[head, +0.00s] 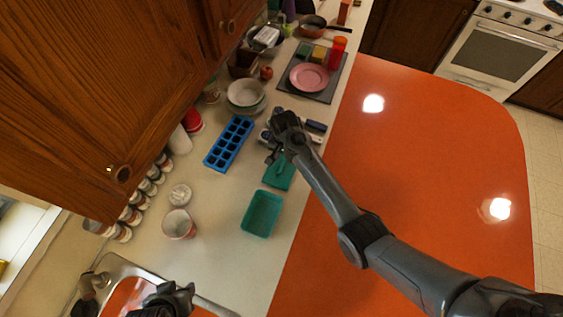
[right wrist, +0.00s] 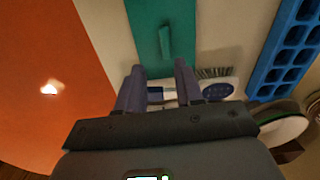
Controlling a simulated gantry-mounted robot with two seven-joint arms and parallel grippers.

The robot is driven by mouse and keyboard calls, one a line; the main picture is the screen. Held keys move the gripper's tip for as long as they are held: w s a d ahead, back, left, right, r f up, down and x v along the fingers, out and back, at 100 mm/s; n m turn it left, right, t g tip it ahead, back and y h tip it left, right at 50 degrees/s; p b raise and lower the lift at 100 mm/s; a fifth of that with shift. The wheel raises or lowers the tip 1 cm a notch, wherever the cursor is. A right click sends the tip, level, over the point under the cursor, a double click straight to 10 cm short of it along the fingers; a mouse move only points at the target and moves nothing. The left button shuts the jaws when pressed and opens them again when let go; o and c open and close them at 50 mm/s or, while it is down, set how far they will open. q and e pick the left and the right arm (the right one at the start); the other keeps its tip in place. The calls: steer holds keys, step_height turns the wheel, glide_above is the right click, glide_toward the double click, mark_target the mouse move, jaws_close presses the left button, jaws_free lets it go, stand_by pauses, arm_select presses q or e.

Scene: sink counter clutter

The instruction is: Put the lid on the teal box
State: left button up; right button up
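The open teal box (head: 262,214) sits on the counter near its front edge, and it looks empty. Its flat teal lid (head: 282,177) lies just behind the box, partly covered by my right gripper. In the right wrist view the lid (right wrist: 146,20) shows a raised bar handle (right wrist: 164,42). My right gripper (head: 272,155) is above the lid's far end. Its two fingers (right wrist: 158,75) are apart with nothing between them, and the handle lies beyond their tips. My left gripper (head: 172,295) is over the sink at the bottom; its fingers are unclear.
A brush (right wrist: 212,88) lies under my right gripper. A blue ice tray (head: 229,143) is left of the lid. A cup (head: 178,224) stands left of the box. Bowls (head: 245,93) and a pink plate (head: 309,77) are farther back. The orange counter (head: 430,150) is clear.

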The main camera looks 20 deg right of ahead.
mark_target(281, 167)
steer(key=f+b, duration=0.4)
steer(key=w+f+b, duration=0.1)
steer(key=f+b, duration=0.1)
steer(key=shift+a+f, duration=0.15)
step_height(281, 167, down, 2)
steer(key=shift+b, duration=0.65)
steer(key=shift+f, duration=0.3)
steer(key=shift+c, duration=0.4)
